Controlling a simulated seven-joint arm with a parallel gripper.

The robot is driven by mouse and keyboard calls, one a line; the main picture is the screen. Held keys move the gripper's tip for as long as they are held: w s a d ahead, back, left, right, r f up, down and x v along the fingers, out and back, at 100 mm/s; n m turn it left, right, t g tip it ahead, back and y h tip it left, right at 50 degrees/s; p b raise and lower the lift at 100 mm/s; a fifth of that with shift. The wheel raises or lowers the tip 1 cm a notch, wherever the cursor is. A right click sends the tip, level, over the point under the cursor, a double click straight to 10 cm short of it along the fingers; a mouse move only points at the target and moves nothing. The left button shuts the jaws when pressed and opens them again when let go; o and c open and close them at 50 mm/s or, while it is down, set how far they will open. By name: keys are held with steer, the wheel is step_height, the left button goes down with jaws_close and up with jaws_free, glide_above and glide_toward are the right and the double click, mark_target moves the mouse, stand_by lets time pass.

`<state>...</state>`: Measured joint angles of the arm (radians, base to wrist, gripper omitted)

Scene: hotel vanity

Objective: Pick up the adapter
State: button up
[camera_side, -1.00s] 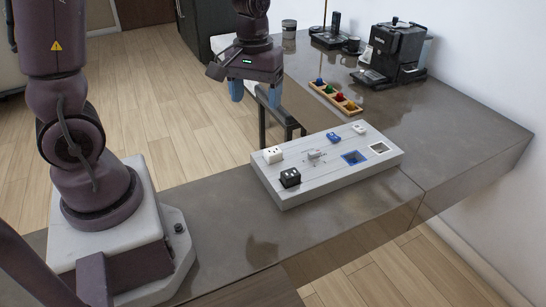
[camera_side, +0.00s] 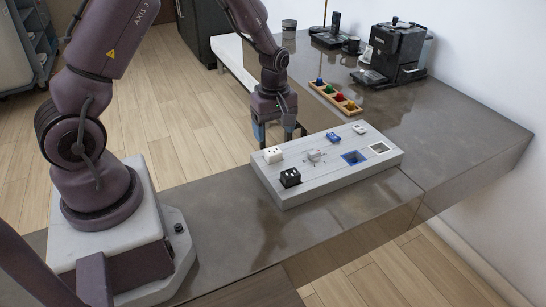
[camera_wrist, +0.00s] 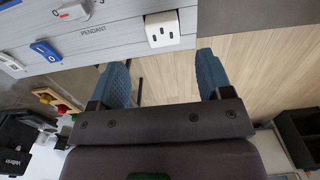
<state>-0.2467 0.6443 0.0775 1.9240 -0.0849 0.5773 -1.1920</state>
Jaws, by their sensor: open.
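A white block with dark slots, which looks like the adapter (camera_side: 272,155), stands on the left end of the grey-white board (camera_side: 325,182). A black block (camera_side: 290,178) sits beside it, nearer the camera; I cannot tell for sure which one is called the adapter. The white block also shows at the top middle of the wrist view (camera_wrist: 162,30), just beyond my fingertips. My gripper (camera_side: 279,132) is open, with blue fingertips apart and nothing between them. It is by the board's far edge, close to the white block and not visibly touching it.
The board also carries a blue switch (camera_side: 333,137), a white switch (camera_side: 359,128), a small grey piece (camera_side: 314,155), and a blue-rimmed (camera_side: 354,157) and a white-rimmed opening (camera_side: 379,148). A wooden tray (camera_side: 335,96) of coloured pieces and a coffee machine (camera_side: 398,52) stand behind.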

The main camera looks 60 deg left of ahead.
mark_target(273, 150)
steer(key=shift+s+f, duration=0.2)
steer(key=shift+f, duration=2.8)
steer(key=c, duration=1)
steer(key=shift+r, duration=0.1)
steer(key=shift+r, duration=0.55)
steer(key=s+d+r, duration=0.1)
steer(key=s+r, duration=0.3)
steer(key=s+d+r, duration=0.2)
steer(key=s+r, duration=0.2)
steer(key=s, duration=0.1)
steer(key=s+d+r, duration=0.1)
steer(key=s+r, duration=0.2)
steer(key=s, duration=0.1)
steer(key=shift+s+d+r, duration=0.2)
steer(key=shift+r, duration=0.2)
